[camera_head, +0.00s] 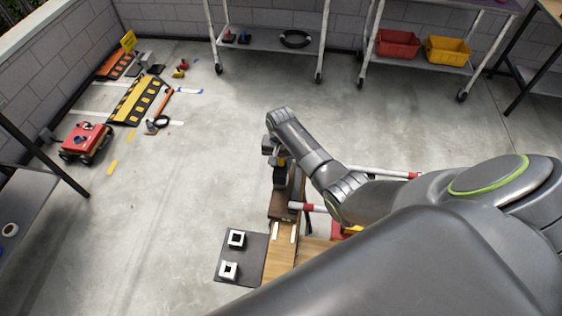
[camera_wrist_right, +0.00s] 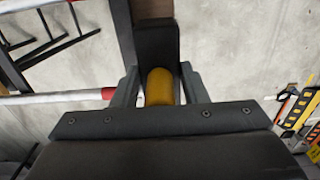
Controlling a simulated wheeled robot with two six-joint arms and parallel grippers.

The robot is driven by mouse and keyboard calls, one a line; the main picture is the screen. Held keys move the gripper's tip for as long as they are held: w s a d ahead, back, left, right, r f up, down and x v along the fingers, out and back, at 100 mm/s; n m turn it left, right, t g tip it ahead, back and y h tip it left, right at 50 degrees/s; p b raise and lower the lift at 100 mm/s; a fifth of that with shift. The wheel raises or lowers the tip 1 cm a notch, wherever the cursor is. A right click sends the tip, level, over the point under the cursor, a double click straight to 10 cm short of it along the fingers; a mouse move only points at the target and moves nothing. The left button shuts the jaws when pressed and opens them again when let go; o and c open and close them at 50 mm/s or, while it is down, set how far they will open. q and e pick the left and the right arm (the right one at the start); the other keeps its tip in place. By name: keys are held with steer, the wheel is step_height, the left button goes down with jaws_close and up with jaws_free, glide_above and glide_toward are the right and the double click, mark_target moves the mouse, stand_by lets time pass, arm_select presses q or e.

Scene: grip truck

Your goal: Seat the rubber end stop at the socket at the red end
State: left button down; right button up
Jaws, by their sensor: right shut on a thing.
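My right gripper (camera_head: 280,160) is shut on a yellow rounded part (camera_wrist_right: 159,86) between its two fingers in the right wrist view. A black block (camera_wrist_right: 157,47) adjoins this part; together they look like the rubber end stop. In the head view a dark block (camera_head: 281,178) shows below my gripper, over a brown beam (camera_head: 283,209). I cannot tell whether the block touches the beam. Red-and-white bars run beside it, one with a red tip (camera_head: 308,207). The socket at the red end is not clearly visible. My left gripper is not in view.
A dark mat (camera_head: 251,274) with two white square frames lies left of a wooden plank (camera_head: 279,262). A red cart (camera_head: 86,138) and a yellow-black ramp (camera_head: 134,100) stand at the left. Wheeled racks stand at the back. The floor left of my gripper is clear.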

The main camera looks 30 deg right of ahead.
mark_target(281, 168)
steer(key=shift+f+b, duration=1)
steer(key=shift+f, duration=0.05)
steer(key=shift+f+b, duration=0.35)
steer(key=shift+f, duration=0.35)
steer(key=o, duration=1)
steer(key=shift+o, duration=0.2)
step_height(281, 168, up, 16)
steer(key=shift+r+p, duration=0.3)
steer(key=shift+r, duration=0.45)
steer(key=shift+f, duration=0.1)
